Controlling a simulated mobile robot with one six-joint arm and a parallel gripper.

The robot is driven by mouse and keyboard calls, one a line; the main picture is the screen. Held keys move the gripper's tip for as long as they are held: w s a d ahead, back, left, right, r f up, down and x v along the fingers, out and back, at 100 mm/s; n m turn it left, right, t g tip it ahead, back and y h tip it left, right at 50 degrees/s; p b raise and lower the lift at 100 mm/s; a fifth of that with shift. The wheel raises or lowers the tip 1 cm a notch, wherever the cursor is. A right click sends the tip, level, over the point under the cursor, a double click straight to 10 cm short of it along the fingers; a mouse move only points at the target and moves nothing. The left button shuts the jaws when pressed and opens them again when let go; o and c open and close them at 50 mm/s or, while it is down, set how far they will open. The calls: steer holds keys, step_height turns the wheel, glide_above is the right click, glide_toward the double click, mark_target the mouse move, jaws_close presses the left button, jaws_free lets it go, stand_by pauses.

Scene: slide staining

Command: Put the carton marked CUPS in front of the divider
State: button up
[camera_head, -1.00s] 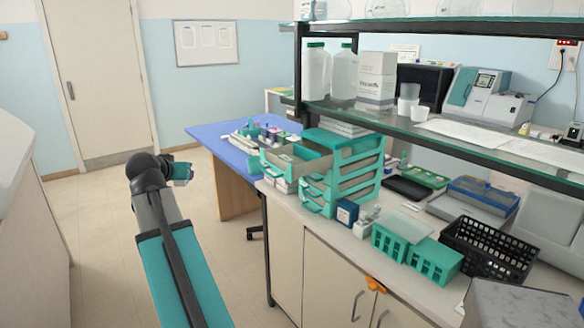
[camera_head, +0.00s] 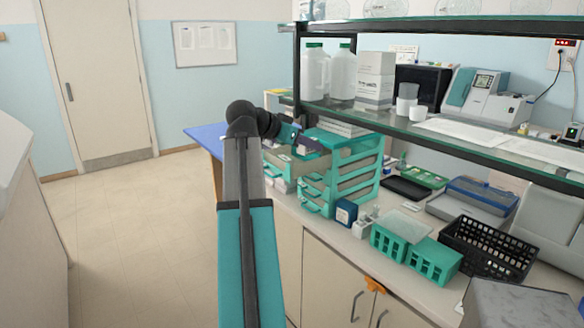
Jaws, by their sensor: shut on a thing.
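My gripper (camera_head: 311,144) is at the end of the outstretched arm, at the upper left of the teal drawer unit (camera_head: 352,160) and above its pulled-out upper drawer (camera_head: 290,163). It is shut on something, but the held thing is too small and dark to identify. A white carton (camera_head: 375,82) stands on the glass shelf, right of two white bottles. Its printing is too small to read, so I cannot tell whether it is marked CUPS. I cannot make out a divider; the inside of the open drawer is mostly hidden by my arm and gripper.
Two white bottles with green caps (camera_head: 315,75) and white cups (camera_head: 407,100) stand on the glass shelf (camera_head: 470,142), whose dark edge overhangs the bench. Teal racks (camera_head: 433,261) and a black basket (camera_head: 488,248) crowd the bench at right. The floor at left is clear.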

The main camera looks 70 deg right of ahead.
steer(key=shift+s+d+r+m+g, duration=0.1)
steer(key=shift+s+r+m+g, duration=0.1)
steer(key=shift+s, duration=0.4)
steer(key=shift+s+r+m+g, duration=0.1)
steer(key=shift+s+r, duration=0.05)
steer(key=shift+s, duration=0.45)
steer(key=shift+w+d, duration=0.1)
steer(key=p, duration=0.3)
glide_above(302, 158)
steer(key=a, duration=0.3)
steer(key=f, duration=0.2)
steer(key=shift+w+r, duration=0.2)
steer(key=shift+f+p, duration=0.75)
steer(key=shift+f, duration=1)
steer(key=shift+f+b, duration=0.35)
steer(key=shift+b, duration=0.05)
